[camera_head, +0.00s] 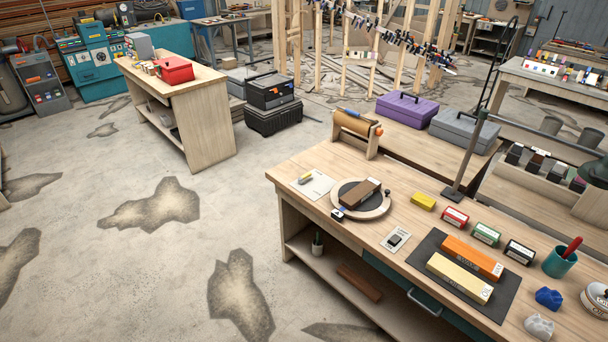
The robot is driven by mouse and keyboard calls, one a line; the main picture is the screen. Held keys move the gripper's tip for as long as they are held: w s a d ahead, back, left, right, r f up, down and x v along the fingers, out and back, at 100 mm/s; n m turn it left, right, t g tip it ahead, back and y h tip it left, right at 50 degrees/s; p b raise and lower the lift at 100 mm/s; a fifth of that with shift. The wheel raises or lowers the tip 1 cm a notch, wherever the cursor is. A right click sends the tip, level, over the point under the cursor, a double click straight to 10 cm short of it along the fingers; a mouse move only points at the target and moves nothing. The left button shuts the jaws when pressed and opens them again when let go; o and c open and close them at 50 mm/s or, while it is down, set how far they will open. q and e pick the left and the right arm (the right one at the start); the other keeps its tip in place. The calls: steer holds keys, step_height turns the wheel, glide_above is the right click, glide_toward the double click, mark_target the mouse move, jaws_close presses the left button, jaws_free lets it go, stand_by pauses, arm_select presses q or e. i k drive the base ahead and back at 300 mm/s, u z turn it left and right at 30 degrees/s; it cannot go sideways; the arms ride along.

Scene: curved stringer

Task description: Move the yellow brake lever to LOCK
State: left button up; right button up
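I cannot make out a yellow brake lever or a LOCK mark. A round turntable (345,203) with a pale rim and dark top stands on the wooden workbench (400,239), with a brown block (360,192) on it. The yellow things on this bench are a small block (423,201), a small yellow tool (305,178) on a white sheet, and a long pale-yellow block (459,278). Neither of my grippers is in view.
An orange block (472,258) lies on a dark mat (425,255). Small labelled boxes (486,234), a teal cup (559,261) and a roller stand (356,133) also occupy the bench. Open concrete floor (150,250) lies left of it, before another bench (205,125).

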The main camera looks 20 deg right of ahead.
mark_target(301, 179)
steer(key=k, duration=1.35)
steer(key=z, duration=0.55)
steer(key=i, duration=1.95)
steer(key=u, duration=0.7)
